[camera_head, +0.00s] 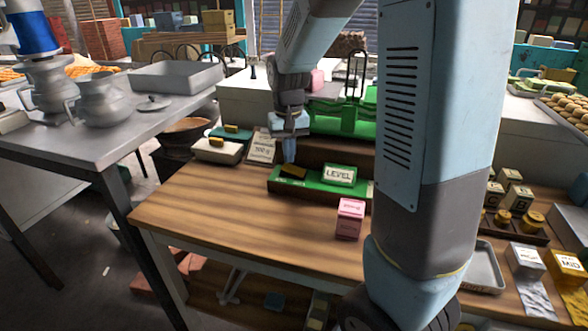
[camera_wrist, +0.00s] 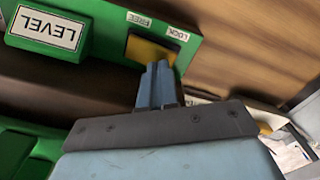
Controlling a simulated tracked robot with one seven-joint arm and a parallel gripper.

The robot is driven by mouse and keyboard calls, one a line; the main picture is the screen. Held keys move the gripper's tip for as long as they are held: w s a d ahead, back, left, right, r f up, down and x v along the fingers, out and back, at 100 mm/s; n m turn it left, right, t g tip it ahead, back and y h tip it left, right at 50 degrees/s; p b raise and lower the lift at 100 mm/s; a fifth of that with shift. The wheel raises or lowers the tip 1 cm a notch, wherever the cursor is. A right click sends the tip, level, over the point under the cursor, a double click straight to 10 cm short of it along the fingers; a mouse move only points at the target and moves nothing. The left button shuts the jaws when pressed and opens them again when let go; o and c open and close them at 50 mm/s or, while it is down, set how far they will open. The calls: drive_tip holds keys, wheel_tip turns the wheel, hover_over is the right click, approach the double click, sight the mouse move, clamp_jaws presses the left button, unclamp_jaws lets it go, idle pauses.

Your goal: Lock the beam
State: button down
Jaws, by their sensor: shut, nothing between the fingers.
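The green scale base (camera_head: 318,188) stands on the wooden table and carries a white LEVEL plate (camera_head: 340,174). A yellow lever (camera_head: 293,171) sits at its left end; it also shows in the wrist view (camera_wrist: 145,49), below small FREE (camera_wrist: 139,19) and LOCK (camera_wrist: 178,34) labels. I cannot tell clearly which label it is set to. My gripper (camera_head: 289,156) is shut and empty, pointing down at the lever. In the wrist view its fingertips (camera_wrist: 157,66) overlap the lever's edge; contact is unclear. The green beam (camera_head: 345,119) is partly hidden by my arm.
A pink box (camera_head: 349,218) stands on the table in front of the base. Left of the scale are a weight card (camera_head: 262,147) and a pale block (camera_head: 217,151). The front-left table top (camera_head: 215,205) is clear. A metal tray (camera_head: 484,266) lies at right.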

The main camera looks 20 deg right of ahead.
sight(291, 168)
drive_tip(key=shift+f, duration=0.95)
idle(0.6)
drive_tip(key=shift+r, duration=3.55)
drive_tip(key=shift+s+r, duration=0.1)
drive_tip(key=s+d+r+t, duration=0.1)
drive_tip(key=s+r, duration=0.3)
drive_tip(key=s, duration=0.6)
drive_tip(key=s+d+r+n+t, duration=0.1)
drive_tip(key=s+r+t, duration=0.3)
drive_tip(key=s, duration=0.7)
drive_tip(key=shift+d+r+t, duration=0.15)
drive_tip(key=shift+r+t, duration=0.15)
